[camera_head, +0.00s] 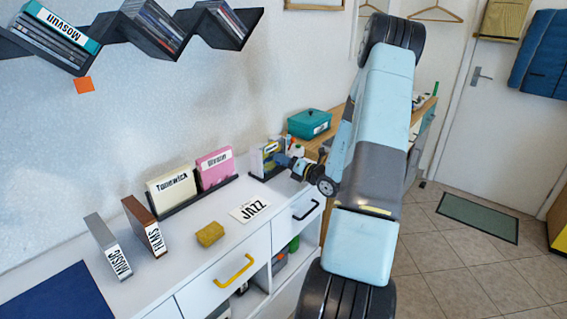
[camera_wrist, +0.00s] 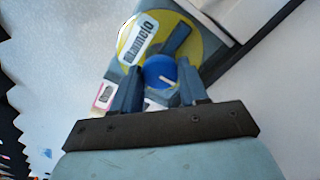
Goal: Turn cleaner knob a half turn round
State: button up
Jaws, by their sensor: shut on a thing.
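The disc cleaner (camera_head: 258,163) stands on the white cabinet top, left of my gripper in the head view. In the wrist view it shows a yellow disc (camera_wrist: 192,42) with a white label and a dark arm across it. The round blue knob (camera_wrist: 158,68) has a pale pointer mark that points to the lower right. My gripper (camera_wrist: 158,90) has one finger on each side of the knob and is shut on it. In the head view my gripper (camera_head: 286,161) reaches the cleaner from the right, and the knob is too small to tell there.
Tan and pink disc boxes (camera_head: 173,191) stand in a dark rack left of the cleaner. A JAZZ card (camera_head: 249,210) and a yellow sponge (camera_head: 210,234) lie in front. A teal box (camera_head: 309,123) stands behind.

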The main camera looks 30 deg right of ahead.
jog(key=shift+f, duration=0.1)
jog(key=o, duration=1.1)
jog(key=shift+c, duration=0.2)
jog(key=v, duration=1.3)
jog(key=shift+s, duration=0.35)
